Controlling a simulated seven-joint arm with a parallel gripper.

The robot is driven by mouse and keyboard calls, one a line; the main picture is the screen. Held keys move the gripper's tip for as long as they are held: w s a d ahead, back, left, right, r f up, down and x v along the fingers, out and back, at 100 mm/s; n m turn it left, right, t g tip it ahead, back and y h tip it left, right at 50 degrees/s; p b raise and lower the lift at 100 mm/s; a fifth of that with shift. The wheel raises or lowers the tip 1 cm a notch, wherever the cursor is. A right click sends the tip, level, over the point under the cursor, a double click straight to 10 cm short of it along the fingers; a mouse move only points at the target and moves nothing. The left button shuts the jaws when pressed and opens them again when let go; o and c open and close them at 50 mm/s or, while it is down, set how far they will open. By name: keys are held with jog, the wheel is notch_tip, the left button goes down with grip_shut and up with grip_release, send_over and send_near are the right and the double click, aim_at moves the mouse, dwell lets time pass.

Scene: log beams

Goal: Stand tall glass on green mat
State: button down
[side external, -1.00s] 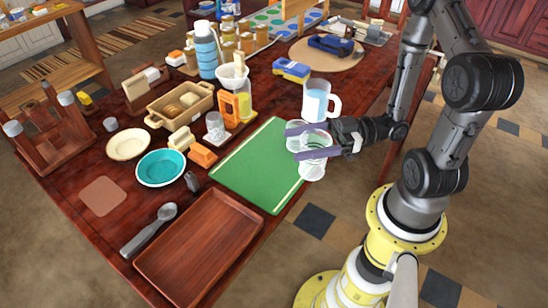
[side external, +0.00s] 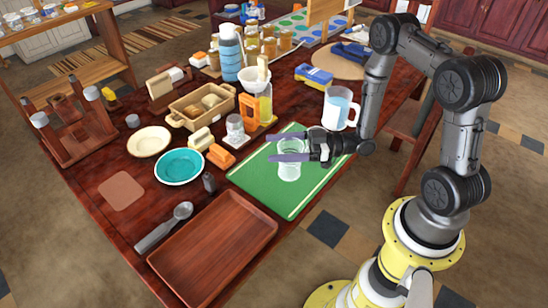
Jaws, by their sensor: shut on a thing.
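The tall glass (side external: 289,172) is clear and looks upright. It is seen against the green mat (side external: 252,182), over its middle; I cannot tell whether its base touches the mat. My gripper (side external: 272,147) reaches in from the right, level, with its two purple-grey fingers on either side of the glass's upper part. It is shut on the glass. The fingers and wrist hide part of the glass's rim and the mat's far right part.
A brown wooden tray (side external: 213,248) lies in front, with a teal bowl (side external: 179,167) and a small dark shaker (side external: 209,182) left of the mat. A small glass jar (side external: 235,128) and orange blocks stand behind left.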

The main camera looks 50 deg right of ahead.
jog(key=shift+w+f, duration=0.25)
jog(key=shift+f, duration=0.55)
jog(key=shift+w+f, duration=0.25)
jog(key=shift+f, duration=0.55)
jog(key=shift+w+f, duration=0.25)
jog(key=shift+f, duration=0.55)
jog(key=shift+f, duration=0.1)
grip_release()
